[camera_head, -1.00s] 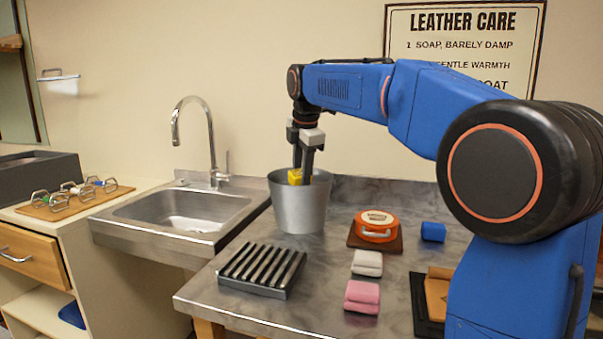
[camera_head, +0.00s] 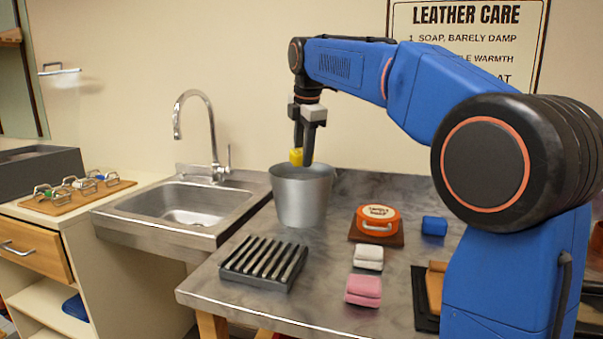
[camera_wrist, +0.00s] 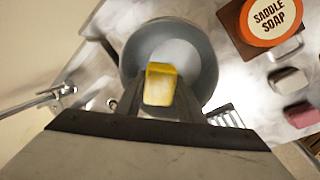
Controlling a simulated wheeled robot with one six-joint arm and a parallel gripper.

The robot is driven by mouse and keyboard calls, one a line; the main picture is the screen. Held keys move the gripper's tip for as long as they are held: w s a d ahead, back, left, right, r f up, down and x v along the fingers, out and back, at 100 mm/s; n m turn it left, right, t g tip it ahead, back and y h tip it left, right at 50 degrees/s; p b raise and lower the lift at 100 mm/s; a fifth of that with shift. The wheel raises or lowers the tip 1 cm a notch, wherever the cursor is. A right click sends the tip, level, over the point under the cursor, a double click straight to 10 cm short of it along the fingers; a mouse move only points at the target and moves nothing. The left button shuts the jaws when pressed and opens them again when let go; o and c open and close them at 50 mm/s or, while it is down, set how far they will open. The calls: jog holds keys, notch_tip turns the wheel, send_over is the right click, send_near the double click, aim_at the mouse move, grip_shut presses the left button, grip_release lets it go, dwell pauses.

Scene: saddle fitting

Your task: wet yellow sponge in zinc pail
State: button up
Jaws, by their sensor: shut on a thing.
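The yellow sponge (camera_head: 296,157) is between the fingertips of my gripper (camera_head: 303,157), which is shut on it. My gripper points down over the zinc pail (camera_head: 301,200), and the sponge is at about the height of the pail's rim or just above it. In the wrist view the sponge (camera_wrist: 160,85) sits between the fingers, in front of the pail (camera_wrist: 202,60). The pail's inside looks pale grey; I cannot tell whether it holds water.
A sink (camera_head: 185,205) with a tap (camera_head: 212,140) is left of the pail.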

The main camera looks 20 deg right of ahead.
aim_at(302, 148)
jog(key=shift+r, duration=1.55)
jog(key=shift+r, duration=0.1)
dwell(1.0)
jog(key=shift+r, duration=1.9)
